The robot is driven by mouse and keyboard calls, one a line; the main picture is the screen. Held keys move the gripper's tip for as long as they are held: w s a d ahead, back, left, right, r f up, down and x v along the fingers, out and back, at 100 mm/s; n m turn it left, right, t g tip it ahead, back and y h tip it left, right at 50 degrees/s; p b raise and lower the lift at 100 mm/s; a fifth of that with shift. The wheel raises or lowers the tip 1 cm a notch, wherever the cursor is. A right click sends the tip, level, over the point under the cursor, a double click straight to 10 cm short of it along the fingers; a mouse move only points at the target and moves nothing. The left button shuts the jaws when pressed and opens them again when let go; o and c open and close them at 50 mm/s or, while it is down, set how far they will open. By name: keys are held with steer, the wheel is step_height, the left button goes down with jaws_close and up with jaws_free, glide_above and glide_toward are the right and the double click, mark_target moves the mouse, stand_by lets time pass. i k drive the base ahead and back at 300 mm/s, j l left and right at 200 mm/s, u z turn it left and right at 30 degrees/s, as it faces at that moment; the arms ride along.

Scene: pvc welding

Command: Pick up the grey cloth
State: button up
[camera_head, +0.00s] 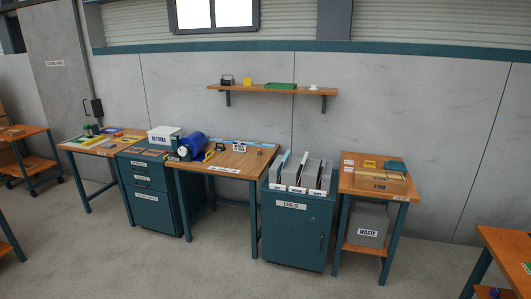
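I cannot make out a grey cloth for certain in the head view; the small items on the benches are too small to tell apart. My gripper is not in view.
A wooden workbench (225,165) stands at the wall with a blue cylinder (194,146) on it. Left are a drawer cabinet (150,195) and a cluttered table (78,143). Right are a cabinet (295,230) with grey upright holders and a side table (400,196). The floor (150,265) in front is clear.

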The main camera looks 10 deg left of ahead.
mark_target(106, 145)
steer(key=i+j+u, duration=0.2)
steer(key=i+u, duration=0.25)
steer(key=i+j+u, duration=0.1)
steer(key=i+u, duration=0.65)
steer(key=u, duration=0.2)
steer(key=i+l+u, duration=0.25)
steer(key=u, duration=0.2)
steer(key=i+j+u, duration=0.15)
steer(key=i+u, duration=0.15)
steer(key=i, duration=0.65)
steer(key=i+l+u, duration=0.1)
steer(key=i+u, duration=0.2)
steer(key=i, duration=0.65)
steer(key=i+z, duration=0.25)
steer(key=i, duration=0.7)
steer(key=i+j+z, duration=0.1)
steer(key=i+z, duration=0.15)
steer(key=i, duration=0.65)
steer(key=i+j+z, duration=0.15)
steer(key=i+z, duration=0.25)
steer(key=i, duration=0.25)
steer(key=i+j+z, duration=0.45)
steer(key=i, duration=0.2)
steer(key=i+j+z, duration=0.8)
steer(key=i+j, duration=0.2)
steer(key=j, duration=0.2)
